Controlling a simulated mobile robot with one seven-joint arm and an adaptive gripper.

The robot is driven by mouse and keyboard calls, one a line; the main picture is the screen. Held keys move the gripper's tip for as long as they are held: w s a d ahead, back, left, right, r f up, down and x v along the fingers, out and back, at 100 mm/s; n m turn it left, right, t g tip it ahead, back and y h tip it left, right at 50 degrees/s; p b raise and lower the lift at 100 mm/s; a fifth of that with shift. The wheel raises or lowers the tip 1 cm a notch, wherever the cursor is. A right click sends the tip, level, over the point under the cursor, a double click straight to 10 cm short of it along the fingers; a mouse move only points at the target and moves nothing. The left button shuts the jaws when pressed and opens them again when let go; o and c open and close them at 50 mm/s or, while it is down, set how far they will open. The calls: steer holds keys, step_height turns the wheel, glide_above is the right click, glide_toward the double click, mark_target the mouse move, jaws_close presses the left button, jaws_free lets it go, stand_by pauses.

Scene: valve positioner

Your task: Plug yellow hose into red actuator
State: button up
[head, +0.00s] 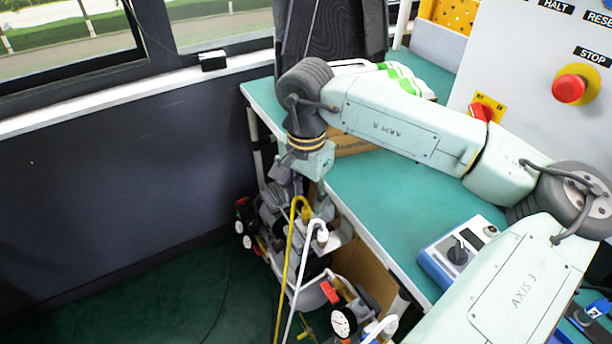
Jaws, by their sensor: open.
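The yellow hose (284,265) rises from below and bends over at its top, just under my gripper (297,192). My gripper points down beside the bench's left edge. It is open, and its fingertips are small and partly lost against the grey machinery behind. I cannot tell whether the hose's bent end lies between the fingers or in front of them. A small red part (330,292), possibly the red actuator, sits low on the valve assembly, left of a white-faced gauge (343,322). Its port is not clearly visible.
A white hose (298,285) stands close to the right of the yellow one. A green bench (375,195) lies under my arm, with a blue-edged control box (462,250). A dark wall (120,190) is at left. The floor (170,300) at lower left looks mostly free.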

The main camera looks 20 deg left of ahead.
mark_target(306, 208)
steer(key=shift+f+p, duration=0.35)
steer(key=shift+f, duration=2.1)
steer(key=shift+c, duration=0.5)
jaws_close()
